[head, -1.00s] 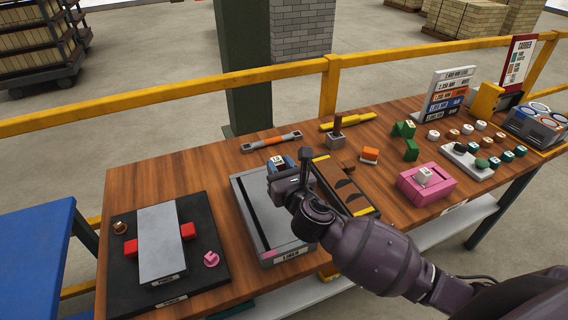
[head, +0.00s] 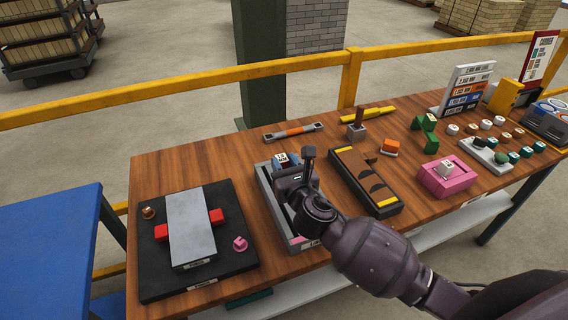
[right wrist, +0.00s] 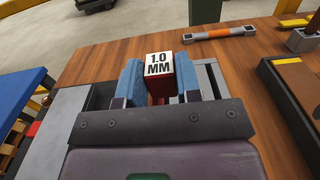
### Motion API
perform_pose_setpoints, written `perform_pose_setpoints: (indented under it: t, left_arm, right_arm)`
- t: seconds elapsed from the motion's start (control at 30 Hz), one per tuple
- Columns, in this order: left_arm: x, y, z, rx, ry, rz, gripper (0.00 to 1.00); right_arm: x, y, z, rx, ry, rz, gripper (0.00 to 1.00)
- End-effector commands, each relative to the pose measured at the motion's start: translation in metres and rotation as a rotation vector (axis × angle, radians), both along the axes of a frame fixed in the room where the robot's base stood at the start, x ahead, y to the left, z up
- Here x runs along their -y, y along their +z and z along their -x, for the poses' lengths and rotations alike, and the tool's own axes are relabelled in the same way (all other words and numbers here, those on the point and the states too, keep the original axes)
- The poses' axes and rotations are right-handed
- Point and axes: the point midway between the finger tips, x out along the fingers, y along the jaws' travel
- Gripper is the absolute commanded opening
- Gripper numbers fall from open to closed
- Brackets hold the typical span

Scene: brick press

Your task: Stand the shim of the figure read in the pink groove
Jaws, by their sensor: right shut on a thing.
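My right gripper (right wrist: 160,82), with blue fingertips, is shut on a small red block with a white top reading "1.0 MM" (right wrist: 159,65). In the head view the right gripper (head: 286,162) is over the back end of a long grey tray (head: 262,195) with a dark slot. My wrist hides much of the tray, and I cannot tell whether the block touches it. A pink patch (head: 297,239) shows at the tray's front end. A pink block (head: 458,181) stands at the right, with a pale labelled piece (head: 447,167) on top. My left gripper is not in view.
A black board (head: 155,275) with a grey plate and red blocks lies left of the tray. A dark, yellow-ended box (head: 365,183) stands close on its right. Green pieces, knobs and a sign rack (head: 468,88) are farther right. A yellow rail (head: 200,88) runs behind.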

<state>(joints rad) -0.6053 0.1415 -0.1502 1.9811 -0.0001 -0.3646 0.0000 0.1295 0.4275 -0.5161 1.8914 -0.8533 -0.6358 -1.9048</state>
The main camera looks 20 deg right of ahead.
Motion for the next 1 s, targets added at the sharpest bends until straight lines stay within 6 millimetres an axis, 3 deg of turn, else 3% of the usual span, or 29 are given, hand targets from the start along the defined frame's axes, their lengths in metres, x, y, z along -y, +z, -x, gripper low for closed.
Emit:
perform_pose_setpoints:
  t: [0.3,1.0]
  left_arm:
    - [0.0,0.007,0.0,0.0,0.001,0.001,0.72]
    - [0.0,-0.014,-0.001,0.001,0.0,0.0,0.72]
  right_arm:
    - [0.0,0.002,0.0,0.0,0.001,0.001,0.04]
    - [0.0,-0.033,0.0,0.0,0.001,0.0,0.04]
